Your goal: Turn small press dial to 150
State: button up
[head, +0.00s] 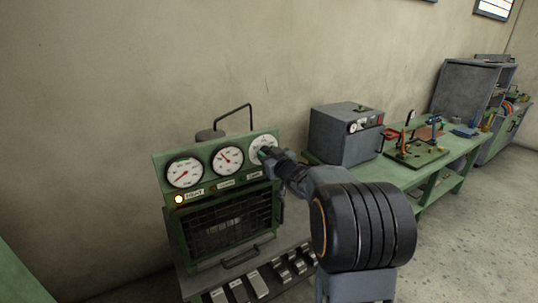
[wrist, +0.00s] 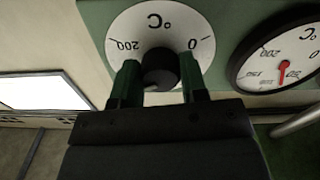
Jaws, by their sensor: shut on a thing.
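A green machine panel (head: 210,188) carries three round white dials in the head view. My gripper (head: 268,154) reaches the rightmost dial (head: 260,142) and partly covers it. In the wrist view this dial (wrist: 122,28) appears upside down, marked °C, with 200 at left and 0 at right. My gripper (wrist: 160,78) is shut on the dial's black knob (wrist: 159,64), one green finger on each side. The knob's pointer cannot be made out, and the dial's lower part in that view is hidden by the gripper, so its setting cannot be read.
The middle gauge (head: 226,160) and left gauge (head: 184,172) have red needles. A barred front (head: 222,228) sits under the panel. A grey box (head: 346,134) stands on a green bench (head: 428,181) to the right.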

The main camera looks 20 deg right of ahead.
jog(key=o, duration=0.9)
jog(key=shift+o, duration=0.2)
jog(key=s+d+b, duration=0.1)
jog(key=s+b, duration=0.1)
jog(key=s, duration=1.1)
jog(key=shift+s+d+b, duration=0.25)
jog(key=shift+s+b, duration=0.15)
